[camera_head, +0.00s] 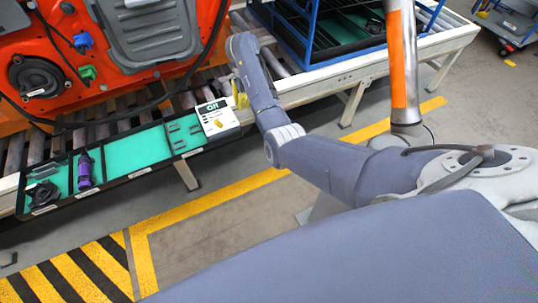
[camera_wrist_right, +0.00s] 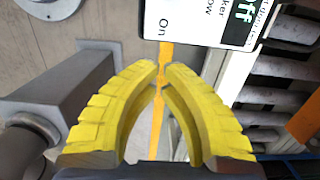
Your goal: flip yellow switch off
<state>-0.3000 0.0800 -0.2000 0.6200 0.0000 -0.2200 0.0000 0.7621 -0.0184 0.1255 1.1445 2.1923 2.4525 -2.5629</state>
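In the right wrist view, the box's label (camera_wrist_right: 205,20) is at the top, with "On" readable and the switch not clearly visible. My right gripper (camera_head: 239,99) is just right of the box's upper edge. Its yellow fingertips (camera_wrist_right: 159,69) are nearly together with nothing held. My left gripper is out of view.
A large orange door part (camera_head: 110,45) stands behind. A blue rack (camera_head: 320,25) is at the back right. Open floor (camera_head: 215,235) lies in front.

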